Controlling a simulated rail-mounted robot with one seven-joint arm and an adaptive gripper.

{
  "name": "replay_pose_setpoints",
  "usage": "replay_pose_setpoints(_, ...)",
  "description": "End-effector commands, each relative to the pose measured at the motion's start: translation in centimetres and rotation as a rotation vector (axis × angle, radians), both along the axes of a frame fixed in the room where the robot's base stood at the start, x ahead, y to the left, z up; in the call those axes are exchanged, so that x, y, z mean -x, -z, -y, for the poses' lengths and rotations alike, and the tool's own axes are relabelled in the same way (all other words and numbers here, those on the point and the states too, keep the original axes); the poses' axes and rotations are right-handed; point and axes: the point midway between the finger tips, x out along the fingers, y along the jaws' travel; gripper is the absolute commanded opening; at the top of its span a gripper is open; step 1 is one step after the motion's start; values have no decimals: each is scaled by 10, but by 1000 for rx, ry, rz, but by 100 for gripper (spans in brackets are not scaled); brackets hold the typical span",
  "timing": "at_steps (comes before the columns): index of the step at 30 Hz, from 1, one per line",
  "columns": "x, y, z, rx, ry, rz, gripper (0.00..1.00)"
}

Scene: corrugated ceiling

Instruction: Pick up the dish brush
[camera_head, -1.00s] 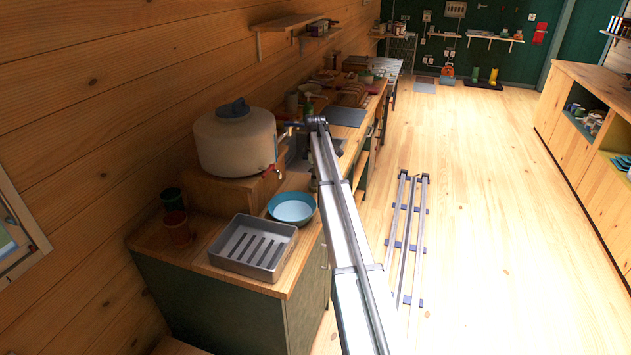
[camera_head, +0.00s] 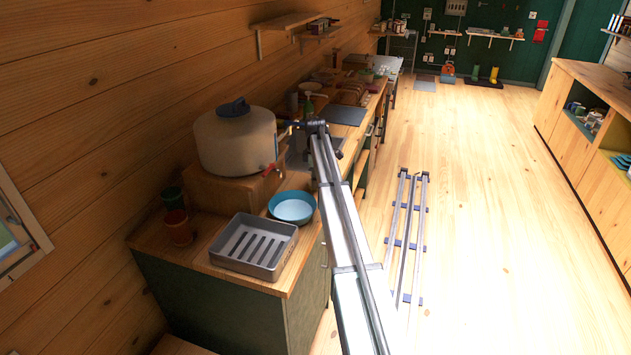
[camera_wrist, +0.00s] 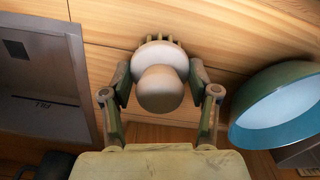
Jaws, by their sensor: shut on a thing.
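The dish brush (camera_wrist: 163,90) shows in the middle of the wrist view, with a rounded beige knob, a pale disc below it and a row of short bristles at the far side. My gripper (camera_wrist: 160,78) is shut on it, one finger on each side. I cannot tell whether the bristles touch the wooden counter. In the head view the brush and my fingers are not distinguishable; my arm covers that part of the counter.
A sink (camera_wrist: 35,75) lies left of the brush in the wrist view, and a blue-green bowl (camera_wrist: 280,105) stands close on the right. In the head view, a grey drying tray (camera_head: 254,246) and a large water container (camera_head: 236,142) stand along the counter.

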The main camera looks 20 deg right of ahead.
Motion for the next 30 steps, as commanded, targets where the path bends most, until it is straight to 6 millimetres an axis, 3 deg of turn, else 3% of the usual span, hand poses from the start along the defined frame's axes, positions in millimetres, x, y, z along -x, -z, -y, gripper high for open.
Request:
replay_pose_setpoints(5, -1, -10, 0, 1, 0, 2, 26)
replay_pose_setpoints(11, -1, -38, 0, 0, 0, 3, 26)
replay_pose_setpoints(24, -2, -149, 1, 0, 0, 3, 26)
replay_pose_setpoints(30, -1, -183, 1, 1, 0, 2, 26)
